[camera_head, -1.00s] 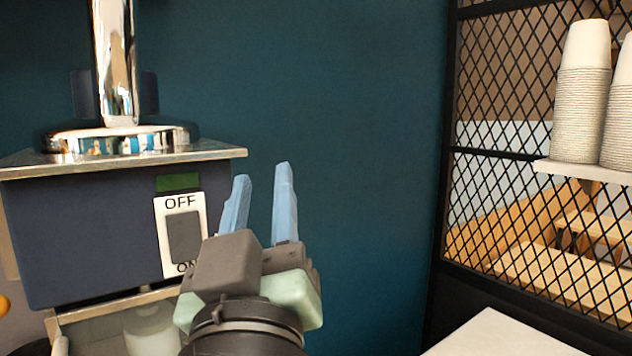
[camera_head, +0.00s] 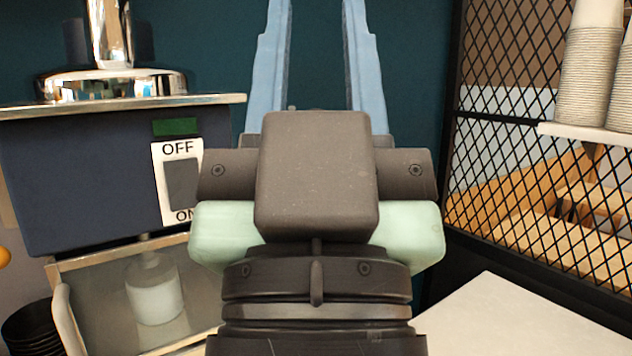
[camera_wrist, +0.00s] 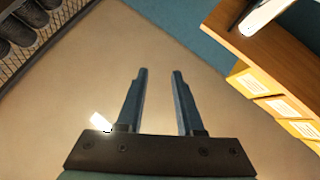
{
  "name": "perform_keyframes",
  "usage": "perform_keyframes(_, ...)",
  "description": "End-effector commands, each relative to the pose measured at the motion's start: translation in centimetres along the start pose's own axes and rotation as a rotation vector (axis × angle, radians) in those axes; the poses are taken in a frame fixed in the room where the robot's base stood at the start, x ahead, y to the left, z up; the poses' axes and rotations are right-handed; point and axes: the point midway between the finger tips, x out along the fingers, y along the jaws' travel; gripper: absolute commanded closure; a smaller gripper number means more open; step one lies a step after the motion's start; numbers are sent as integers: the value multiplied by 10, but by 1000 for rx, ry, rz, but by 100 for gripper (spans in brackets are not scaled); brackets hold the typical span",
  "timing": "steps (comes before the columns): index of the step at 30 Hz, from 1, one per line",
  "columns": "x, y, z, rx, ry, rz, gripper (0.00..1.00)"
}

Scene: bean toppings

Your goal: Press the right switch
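A switch (camera_head: 183,184) with a dark grey rocker on a white plate marked OFF at the top and ON at the bottom is on the dark blue box (camera_head: 75,165) at the left. It is the only switch in view. My gripper (camera_head: 315,15) is to the right of the switch, apart from it, with its blue fingers pointing up in the head view. The gripper body covers part of the plate's right edge. In the wrist view my gripper (camera_wrist: 159,72) has its fingers apart with nothing between them.
A chrome column base (camera_head: 110,84) stands on the box, and a small green panel (camera_head: 176,127) is above the switch. A black mesh screen (camera_head: 500,120) and stacked paper cups (camera_head: 586,75) are at the right. A pale countertop (camera_head: 510,320) is at the lower right.

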Motion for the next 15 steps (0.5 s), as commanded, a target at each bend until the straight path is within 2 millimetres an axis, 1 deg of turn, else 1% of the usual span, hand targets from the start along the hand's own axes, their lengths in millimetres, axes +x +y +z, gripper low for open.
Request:
perform_keyframes(1,1,0,-1,0,0,0,67)
perform_keyframes(5,2,-1,2,-19,-15,-8,91)
perform_keyframes(6,3,-1,5,-38,-29,-16,98)
perform_keyframes(7,4,-2,8,-57,-43,-25,100)
perform_keyframes(11,7,-9,27,-192,-134,-97,100)
perform_keyframes(15,5,-23,54,-401,-247,-249,100)
